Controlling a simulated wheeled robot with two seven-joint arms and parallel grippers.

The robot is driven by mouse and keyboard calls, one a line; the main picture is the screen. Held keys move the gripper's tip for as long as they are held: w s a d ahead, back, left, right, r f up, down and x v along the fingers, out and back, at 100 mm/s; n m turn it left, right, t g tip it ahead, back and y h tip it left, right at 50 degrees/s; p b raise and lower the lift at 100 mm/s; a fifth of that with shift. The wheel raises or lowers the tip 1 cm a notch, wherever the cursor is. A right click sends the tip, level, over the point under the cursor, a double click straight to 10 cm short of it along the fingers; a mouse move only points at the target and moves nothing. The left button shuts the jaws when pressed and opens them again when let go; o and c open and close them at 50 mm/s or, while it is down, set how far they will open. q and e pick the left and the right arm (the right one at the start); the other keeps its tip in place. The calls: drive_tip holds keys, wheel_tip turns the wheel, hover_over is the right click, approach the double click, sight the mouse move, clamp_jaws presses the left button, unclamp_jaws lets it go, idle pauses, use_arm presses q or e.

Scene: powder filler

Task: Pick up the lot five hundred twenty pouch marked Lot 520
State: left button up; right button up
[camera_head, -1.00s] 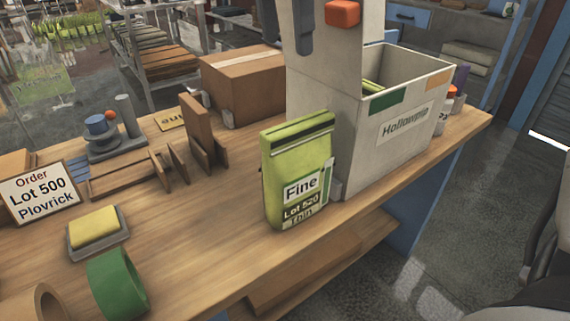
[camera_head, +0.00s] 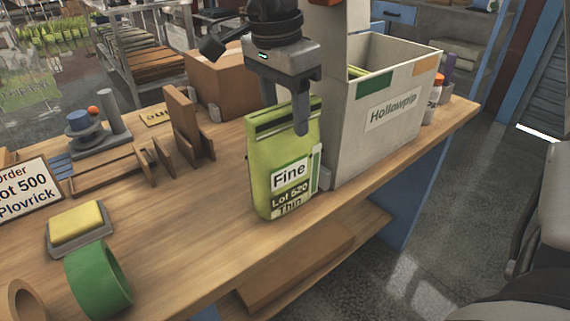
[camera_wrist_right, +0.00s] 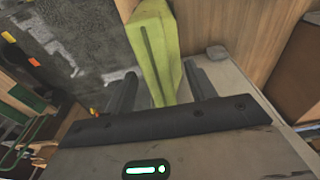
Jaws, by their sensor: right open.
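The green pouch (camera_head: 282,164) labelled "Fine", "Lot 520" and "Thin" stands upright on the wooden table, left of the grey bin. My right gripper (camera_head: 286,116) is open and pointing down at the top of the pouch, with one finger in front of its upper right part. In the right wrist view the pouch (camera_wrist_right: 157,55) shows between and beyond the two open fingers of my right gripper (camera_wrist_right: 160,85). I cannot tell whether the fingers touch it. My left gripper is not in view.
A grey bin (camera_head: 350,148) marked "Hollowpip" stands close to the pouch's right. A cardboard box (camera_head: 218,80) and wooden dividers (camera_head: 183,125) are behind and left. A yellow sponge on a tray (camera_head: 76,222), green tape (camera_head: 97,280) and an order sign (camera_head: 22,190) lie left. The table front is clear.

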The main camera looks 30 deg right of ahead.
drive_tip(key=shift+f, duration=0.2)
drive_tip(key=shift+f, duration=0.25)
idle(0.4)
drive_tip(key=c, duration=1.2)
drive_tip(key=shift+r, duration=0.15)
